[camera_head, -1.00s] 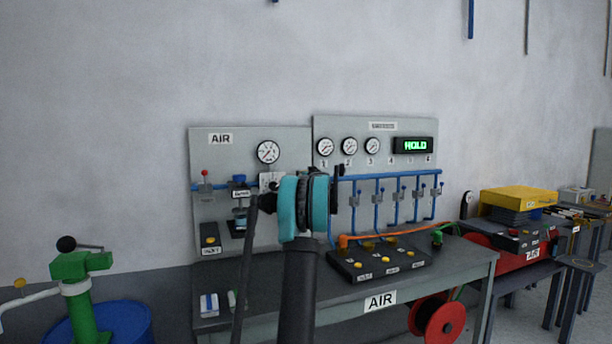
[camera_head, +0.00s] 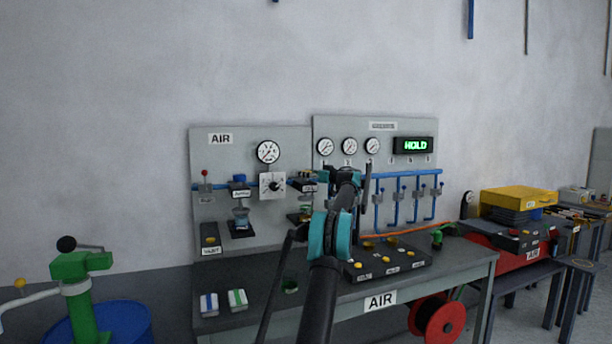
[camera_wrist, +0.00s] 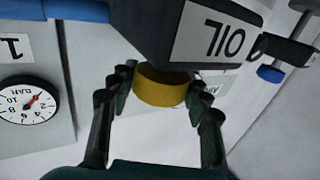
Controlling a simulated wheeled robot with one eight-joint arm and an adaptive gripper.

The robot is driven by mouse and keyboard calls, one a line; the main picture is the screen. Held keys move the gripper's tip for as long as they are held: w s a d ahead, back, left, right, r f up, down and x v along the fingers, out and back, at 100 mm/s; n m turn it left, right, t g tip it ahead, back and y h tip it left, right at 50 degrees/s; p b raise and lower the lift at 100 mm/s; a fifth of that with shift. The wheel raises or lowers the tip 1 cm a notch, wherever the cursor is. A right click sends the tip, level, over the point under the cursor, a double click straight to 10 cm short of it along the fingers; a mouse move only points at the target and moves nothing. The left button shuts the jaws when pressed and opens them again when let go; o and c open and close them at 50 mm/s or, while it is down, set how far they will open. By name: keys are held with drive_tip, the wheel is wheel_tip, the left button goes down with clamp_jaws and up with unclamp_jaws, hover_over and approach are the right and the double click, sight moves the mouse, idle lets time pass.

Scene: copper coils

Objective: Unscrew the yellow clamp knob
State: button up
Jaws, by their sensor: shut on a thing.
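The yellow clamp knob (camera_wrist: 160,88) shows in the wrist view as a round yellow collar against the dark block (camera_wrist: 165,35) with an upside-down "OIL" label. My gripper (camera_wrist: 162,92) has one finger on each side of the knob and is shut on it. In the head view the oil unit (camera_head: 303,186) is on the left AIR panel, just left of my gripper (camera_head: 325,181). My wrist and arm partly cover that area, and the finger contact is too small to tell there.
Gauges and blue pipes line the panels (camera_head: 215,150). A black button box (camera_head: 385,262) stands on the bench (camera_head: 450,262). Two white blocks (camera_head: 209,304) with blue and green stripes and a small dark green cup (camera_head: 290,286) are at the bench's left.

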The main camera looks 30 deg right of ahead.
drive_tip(key=shift+n+g+y, duration=0.3)
drive_tip(key=shift+n+y, duration=0.2)
drive_tip(key=shift+y, duration=0.2)
drive_tip(key=o, duration=1.2)
drive_tip(key=v, duration=1.2)
